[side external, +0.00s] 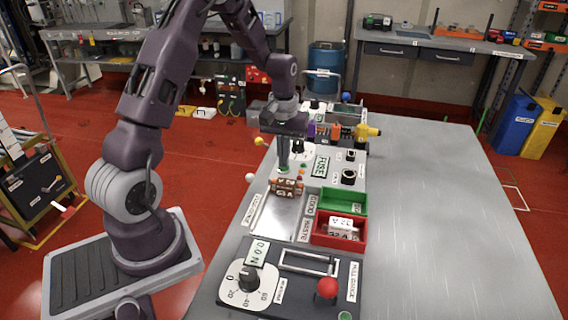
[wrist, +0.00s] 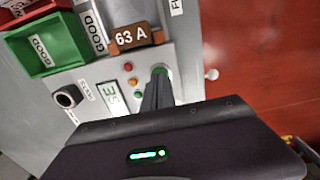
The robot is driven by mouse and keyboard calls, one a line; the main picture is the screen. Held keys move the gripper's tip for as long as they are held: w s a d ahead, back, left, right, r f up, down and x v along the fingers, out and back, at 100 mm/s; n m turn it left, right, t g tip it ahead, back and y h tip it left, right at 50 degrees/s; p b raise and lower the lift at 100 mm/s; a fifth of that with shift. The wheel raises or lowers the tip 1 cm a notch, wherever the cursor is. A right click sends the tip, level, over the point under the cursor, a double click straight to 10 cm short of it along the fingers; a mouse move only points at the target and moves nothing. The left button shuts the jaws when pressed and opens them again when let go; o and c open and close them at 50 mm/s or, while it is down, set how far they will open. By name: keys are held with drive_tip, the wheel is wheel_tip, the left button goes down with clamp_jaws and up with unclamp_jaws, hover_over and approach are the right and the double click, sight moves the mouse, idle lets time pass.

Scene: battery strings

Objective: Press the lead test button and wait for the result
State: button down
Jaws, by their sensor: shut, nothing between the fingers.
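My gripper (side external: 284,172) is shut and empty, pointing down at the tester panel on the bench. In the wrist view its fingertips (wrist: 160,76) are at a round green button (wrist: 159,70), which they partly hide; I cannot tell whether it is pressed in. Red (wrist: 127,67), orange (wrist: 131,81) and green (wrist: 138,95) lamps sit beside it, and none is clearly lit. The tester's display (side external: 321,165) reads "FUSE"; the wrist view shows only part of it. A brown block marked "63 A" (wrist: 135,37) sits close to the button.
A green bin labelled GOOD (wrist: 66,46) and a red bin (side external: 318,236) with white blocks stand beside the tester. A gauge panel with a dial (side external: 248,282) and red knob (side external: 327,287) is at the front. The bench's right side (side external: 440,220) is clear.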

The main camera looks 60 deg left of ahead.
drive_tip(key=shift+f, duration=0.15)
drive_tip(key=shift+r, duration=3)
drive_tip(key=shift+d+r, duration=0.2)
drive_tip(key=shift+r, duration=0.15)
drive_tip(key=s+d+r+m+t, duration=0.1)
drive_tip(key=s+d+r+m, duration=0.15)
drive_tip(key=d+r, duration=0.4)
drive_tip(key=s+d+r+m+t, duration=0.2)
drive_tip(key=s+d, duration=0.4)
drive_tip(key=s, duration=0.3)
drive_tip(key=s+d+r+m+t, duration=0.2)
drive_tip(key=s+d+r+m, duration=0.2)
drive_tip(key=s, duration=0.6)
drive_tip(key=shift+d+r+t, duration=0.3)
drive_tip(key=shift+d+r, duration=0.55)
drive_tip(key=shift+d, duration=0.2)
